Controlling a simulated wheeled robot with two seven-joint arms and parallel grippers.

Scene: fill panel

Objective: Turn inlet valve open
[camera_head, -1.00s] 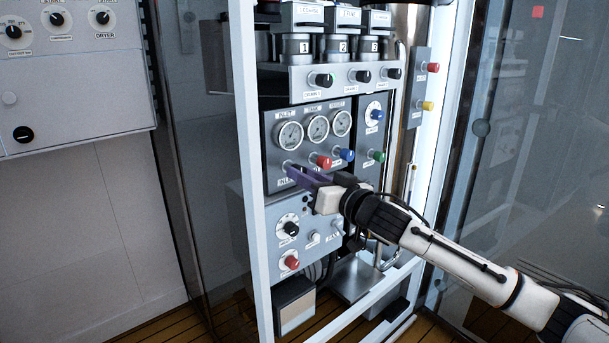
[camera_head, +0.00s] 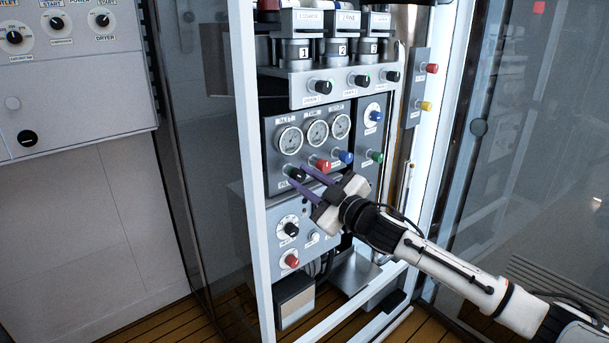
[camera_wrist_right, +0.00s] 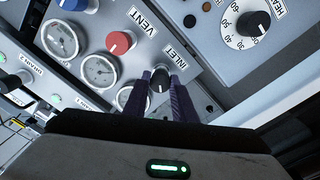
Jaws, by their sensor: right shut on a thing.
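The inlet valve is a small dark knob (camera_head: 295,174) under the left gauge on the grey gauge panel. In the right wrist view the knob (camera_wrist_right: 159,82) sits beside the printed INLET label (camera_wrist_right: 177,56). My right gripper (camera_head: 298,175) reaches in from the right, and its two purple fingers lie on either side of the knob. In the wrist view the right gripper (camera_wrist_right: 160,79) is shut on the knob, which shows between the fingertips. The fingers hide part of the knob's sides. My left gripper is in no view.
A red vent knob (camera_head: 322,165) and a blue knob (camera_head: 345,156) sit close to the right of the inlet knob. A green knob (camera_head: 375,156) is farther right. A white frame post (camera_head: 250,170) stands left of the panel.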

